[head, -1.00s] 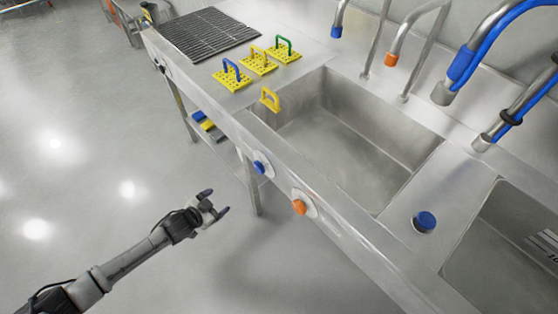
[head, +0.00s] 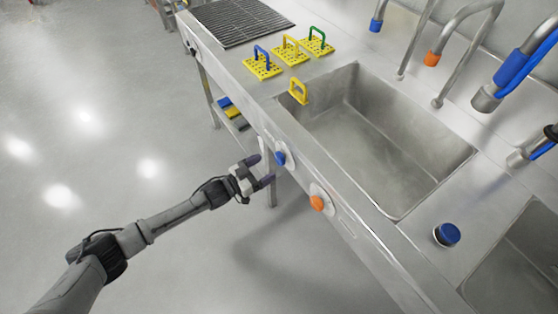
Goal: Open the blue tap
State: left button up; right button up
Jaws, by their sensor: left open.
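The blue tap knob (head: 281,158) sits on a pale round plate on the front panel of the steel sink unit. An orange knob (head: 317,203) sits on the same panel, to its lower right. My left gripper (head: 267,170) is open and empty, just in front of the panel and close to the blue knob, with its fingers pointing toward it. I cannot tell whether a finger touches the knob. My right gripper is not in view.
The steel basin (head: 395,150) is empty. Yellow perforated blocks with blue, yellow and green handles (head: 291,52) stand on the counter beside a dark grate (head: 240,20). A blue round button (head: 447,234) is on the right counter. The floor at left is clear.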

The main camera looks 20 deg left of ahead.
aim_at(277, 160)
pick_arm(q)
jog(key=b+x, duration=0.1)
jog(key=x, duration=0.5)
jog(key=shift+w+d, duration=0.15)
jog(key=shift+w, duration=0.1)
jog(key=c, duration=0.9)
